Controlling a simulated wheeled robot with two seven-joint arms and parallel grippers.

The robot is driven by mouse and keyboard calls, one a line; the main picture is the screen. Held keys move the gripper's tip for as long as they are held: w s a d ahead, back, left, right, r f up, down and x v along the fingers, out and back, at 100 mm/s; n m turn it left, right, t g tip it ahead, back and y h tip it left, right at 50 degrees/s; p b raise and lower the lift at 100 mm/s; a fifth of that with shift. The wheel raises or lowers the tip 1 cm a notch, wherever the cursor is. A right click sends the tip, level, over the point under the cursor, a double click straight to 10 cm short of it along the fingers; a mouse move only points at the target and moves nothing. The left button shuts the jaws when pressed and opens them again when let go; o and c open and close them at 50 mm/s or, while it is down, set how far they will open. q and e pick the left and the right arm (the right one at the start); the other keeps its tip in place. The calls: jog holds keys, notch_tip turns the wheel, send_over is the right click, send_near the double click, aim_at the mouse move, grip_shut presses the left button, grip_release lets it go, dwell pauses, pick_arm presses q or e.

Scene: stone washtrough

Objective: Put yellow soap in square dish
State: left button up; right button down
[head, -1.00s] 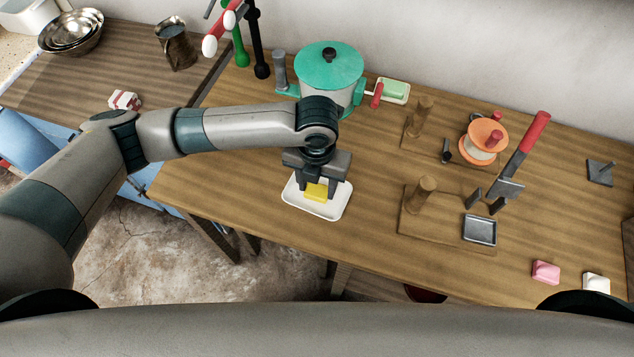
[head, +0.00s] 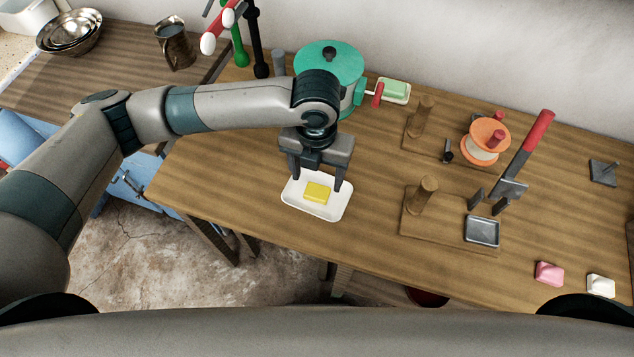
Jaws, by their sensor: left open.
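The yellow soap (head: 317,192) lies in a white dish (head: 313,211) with rounded corners, near the front left edge of the wooden table. This dish is squarish to rectangular in outline. My left gripper (head: 316,187) is open and empty above the soap, its two fingers apart over the back part of the dish. The soap is clear of the fingers. A second white dish (head: 406,99) at the back holds a green soap (head: 396,89). My right gripper is not in view.
A teal-lidded pot (head: 330,66) stands behind my left gripper. Wooden stands, a small grey tray (head: 482,231) and a red-handled tool (head: 538,128) are to the right. Pink soap (head: 548,273) and white soap (head: 600,285) lie at the front right. The table between the dish and the stands is clear.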

aim_at(317, 193)
pick_arm(q)
notch_tip(317, 193, up, 7)
jog(key=b, duration=0.1)
jog(key=shift+s, duration=0.1)
dwell(0.9)
